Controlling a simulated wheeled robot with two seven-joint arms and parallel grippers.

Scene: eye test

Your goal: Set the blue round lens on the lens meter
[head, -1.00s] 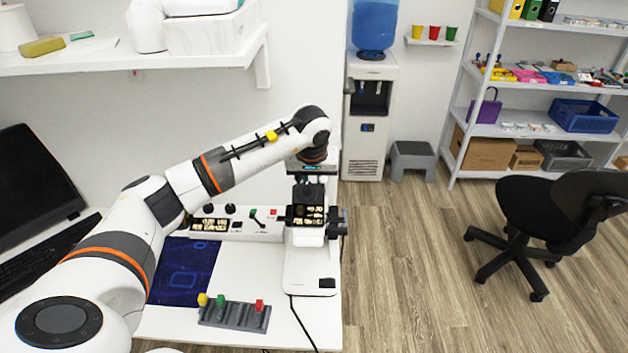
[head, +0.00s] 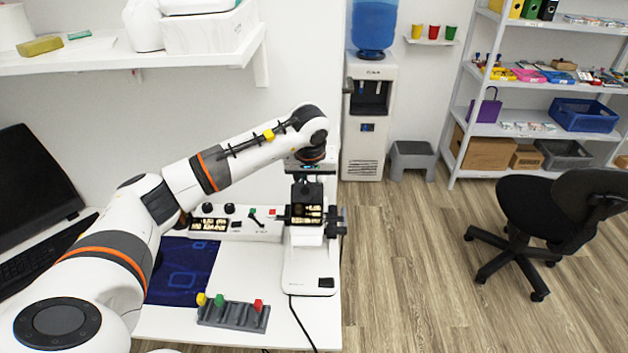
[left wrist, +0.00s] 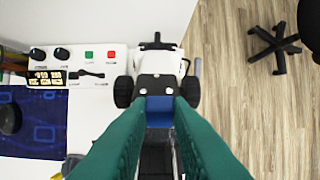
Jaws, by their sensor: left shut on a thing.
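The lens meter (head: 308,270) is a white and black device at the right end of the table. Its head with dark side knobs also shows in the left wrist view (left wrist: 158,66). My left gripper (left wrist: 160,113) has green fingers and is shut on a blue thing, which looks like the blue lens (left wrist: 159,104). In the head view the wrist hangs over the upper part of the lens meter, and the lens cannot be made out there. In the wrist view the lens lies in front of the meter's head; I cannot tell whether they touch. My right gripper is not in view.
A grey rack (head: 233,316) with yellow, green and red pieces stands at the table's front. A dark blue mat (head: 180,272) lies left of the meter. A control panel (head: 237,224) with knobs runs behind. A laptop (head: 32,185) is at left. A shelf (head: 130,58) overhangs the back.

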